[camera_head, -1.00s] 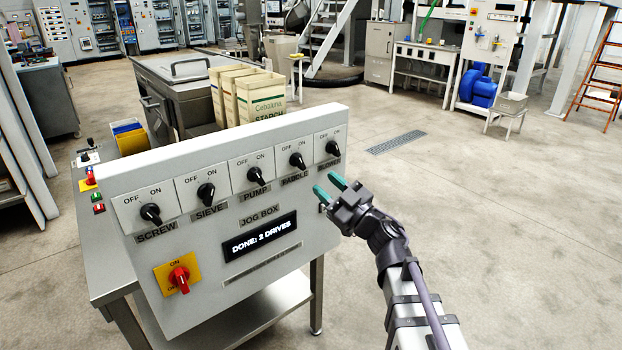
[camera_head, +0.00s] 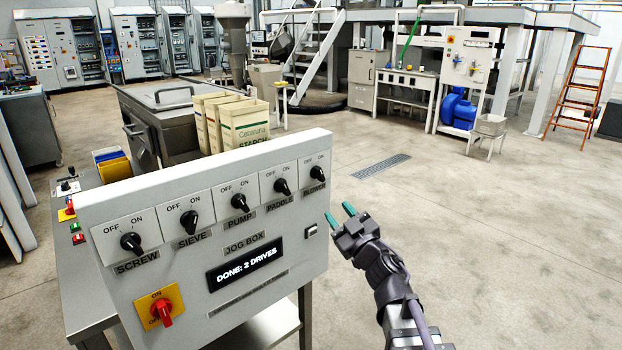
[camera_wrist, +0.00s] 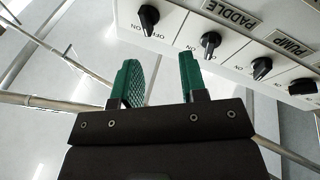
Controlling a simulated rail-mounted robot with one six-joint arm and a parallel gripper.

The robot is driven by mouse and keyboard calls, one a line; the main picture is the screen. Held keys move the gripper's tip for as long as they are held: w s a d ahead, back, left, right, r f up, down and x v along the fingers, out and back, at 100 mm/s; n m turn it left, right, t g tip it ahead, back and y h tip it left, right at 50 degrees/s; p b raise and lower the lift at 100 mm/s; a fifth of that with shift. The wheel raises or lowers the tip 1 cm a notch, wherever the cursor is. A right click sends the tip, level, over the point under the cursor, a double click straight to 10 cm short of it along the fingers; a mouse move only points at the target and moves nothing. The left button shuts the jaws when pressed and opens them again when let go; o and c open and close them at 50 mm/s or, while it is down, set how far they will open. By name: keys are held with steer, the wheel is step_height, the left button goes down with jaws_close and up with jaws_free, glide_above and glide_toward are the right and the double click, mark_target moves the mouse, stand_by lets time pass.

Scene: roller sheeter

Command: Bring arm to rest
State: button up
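My gripper (camera_head: 341,215) has two green fingers, open and empty. In the head view it is in the air just right of the grey jog box panel (camera_head: 160,275). The fingers stand apart in the wrist view (camera_wrist: 160,80), with the panel at the upper right. The panel has a row of black knobs labelled SCREW (camera_head: 131,242), SIEVE (camera_head: 189,221), PUMP (camera_head: 239,202), PADDLE (camera_head: 281,186) and BLOWER (camera_head: 317,173). Its display (camera_head: 246,265) reads "DONE: 2 DRIVES". A red rotary switch (camera_head: 161,312) on a yellow plate is at the lower left.
The panel stands on a metal table (camera_head: 85,320). Starch bags (camera_head: 243,122) and a lidded steel machine (camera_head: 165,110) are behind it. Open concrete floor (camera_head: 480,240) lies to the right, with a floor grate (camera_head: 381,166). An orange ladder (camera_head: 583,90) stands at the far right.

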steer(key=d+f+m+g+h, duration=0.6)
steer(key=d+f+m+h, duration=0.5)
steer(key=h, duration=0.3)
steer(key=s+a+f+g+y, duration=0.1)
steer(key=s+f+g+y, duration=0.1)
steer(key=s+f+g, duration=0.55)
steer(key=s+a+f+g+y, duration=0.15)
steer(key=s+f+g, duration=0.3)
steer(key=s, duration=0.65)
step_height(320, 180, up, 22)
steer(key=p, duration=2.1)
steer(key=shift+s+a+r+g+p, duration=0.25)
steer(key=shift+s+a+g+p, duration=0.05)
steer(key=shift+a, duration=0.05)
